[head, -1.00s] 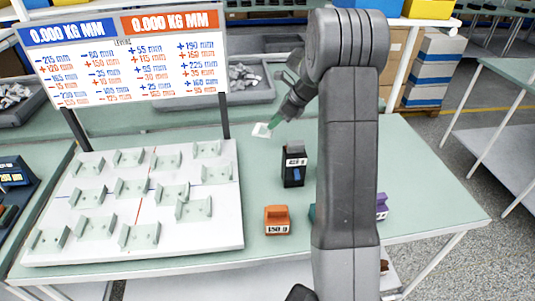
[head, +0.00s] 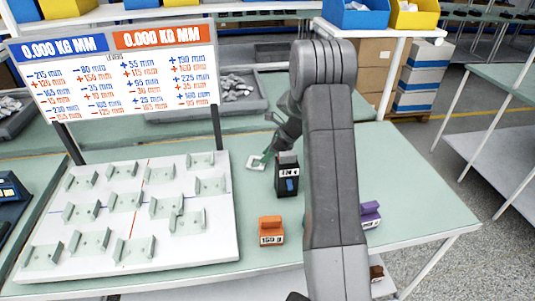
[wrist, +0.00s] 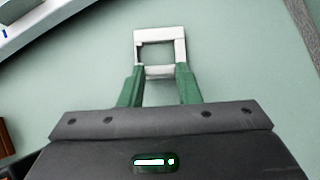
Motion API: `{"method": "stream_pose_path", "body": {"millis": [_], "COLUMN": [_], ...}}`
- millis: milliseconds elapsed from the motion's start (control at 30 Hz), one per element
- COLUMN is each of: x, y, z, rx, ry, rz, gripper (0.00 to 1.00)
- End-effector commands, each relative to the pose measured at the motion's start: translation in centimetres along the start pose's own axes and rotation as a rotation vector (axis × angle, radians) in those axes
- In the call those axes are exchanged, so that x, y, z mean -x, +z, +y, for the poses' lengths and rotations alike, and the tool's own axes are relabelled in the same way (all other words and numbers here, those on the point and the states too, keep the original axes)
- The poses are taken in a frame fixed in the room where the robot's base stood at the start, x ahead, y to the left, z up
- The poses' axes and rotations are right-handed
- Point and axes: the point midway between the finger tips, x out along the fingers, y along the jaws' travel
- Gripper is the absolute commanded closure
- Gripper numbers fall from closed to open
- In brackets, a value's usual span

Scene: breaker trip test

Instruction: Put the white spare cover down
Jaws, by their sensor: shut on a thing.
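The white spare cover (head: 255,163) is a small square frame with an open middle. In the wrist view the cover (wrist: 160,35) extends beyond my fingertips, its near bar between them. My gripper (head: 265,157) is shut on that bar with its green fingers, which also show in the wrist view (wrist: 159,80). The cover is low over the green table (head: 420,180), between the white board and the black block. I cannot tell whether it touches the table.
A black block (head: 287,178) stands close to the right of the cover. An orange block (head: 271,230) and a purple block (head: 370,214) are nearer the front. The white board (head: 140,262) with several grey brackets lies left. Grey trays stand behind.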

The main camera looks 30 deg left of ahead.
Motion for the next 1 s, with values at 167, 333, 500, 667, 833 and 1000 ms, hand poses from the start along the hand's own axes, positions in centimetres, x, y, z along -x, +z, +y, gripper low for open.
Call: {"method": "stream_pose_path", "body": {"millis": [167, 333, 500, 667, 833, 1000], "x": [-0.1, -0.1, 0.1, 2.0, 5.7, 9.1], "y": [-0.1, -0.1, 0.1, 0.0, -0.1, -0.1], "z": [0.0, 0.0, 0.0, -0.1, -0.1, -0.1], "rx": [0.000, -0.001, 0.000, -0.001, 0.000, -0.001], "ry": [0.000, 0.000, 0.000, -0.004, -0.005, -0.004], "rz": [0.000, 0.000, 0.000, -0.001, -0.001, -0.001], "gripper": [0.50, 0.48, 0.48, 0.48, 0.48, 0.48]}}
